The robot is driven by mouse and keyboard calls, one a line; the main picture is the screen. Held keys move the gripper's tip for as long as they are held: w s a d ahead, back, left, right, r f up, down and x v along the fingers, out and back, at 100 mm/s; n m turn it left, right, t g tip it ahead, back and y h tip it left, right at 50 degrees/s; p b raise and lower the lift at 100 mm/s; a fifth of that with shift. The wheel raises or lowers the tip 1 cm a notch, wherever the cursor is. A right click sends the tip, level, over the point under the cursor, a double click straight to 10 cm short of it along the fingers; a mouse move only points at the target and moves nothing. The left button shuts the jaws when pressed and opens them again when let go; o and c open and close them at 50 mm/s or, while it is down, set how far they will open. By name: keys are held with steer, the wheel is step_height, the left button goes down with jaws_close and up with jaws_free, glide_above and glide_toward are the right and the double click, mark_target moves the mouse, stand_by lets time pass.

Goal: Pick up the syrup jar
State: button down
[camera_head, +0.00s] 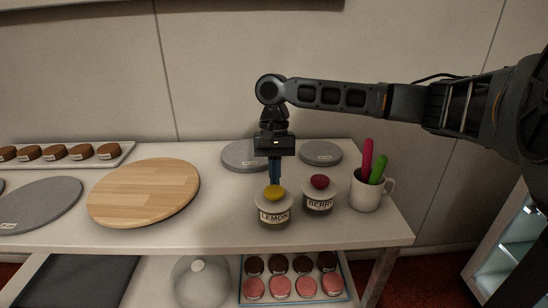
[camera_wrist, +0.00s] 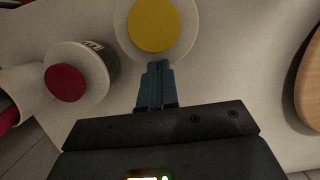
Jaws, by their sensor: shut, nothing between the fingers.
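A jar labelled LEMON (camera_head: 274,213) with a yellow knob stands on the table, and a jar labelled BERRY (camera_head: 319,199) with a red knob stands to its right. Neither label says syrup. My gripper (camera_head: 275,182) points down with its blue fingers shut and empty, right by the yellow knob. In the wrist view, the fingertips (camera_wrist: 161,65) are at the edge of the lemon jar's lid (camera_wrist: 157,25); I cannot tell whether they touch it. The berry jar (camera_wrist: 70,75) shows at the left there.
A mug (camera_head: 367,193) with a red and a green handle stands right of the jars. Grey discs (camera_head: 321,153) lie behind them. A round wooden board (camera_head: 143,192) is to the left. A tray of brown cakes (camera_head: 128,152) sits at the back left.

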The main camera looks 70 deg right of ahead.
mark_target(276, 193)
steer(key=a+p, duration=0.1)
steer(key=s+a+p, duration=0.1)
steer(key=a, duration=0.2)
steer(key=shift+s+a+r+p, duration=0.15)
steer(key=shift+s+r+p, duration=0.1)
steer(key=shift+s+p, duration=0.15)
steer(key=shift+s+a+f, duration=0.2)
steer(key=shift+a, duration=0.4)
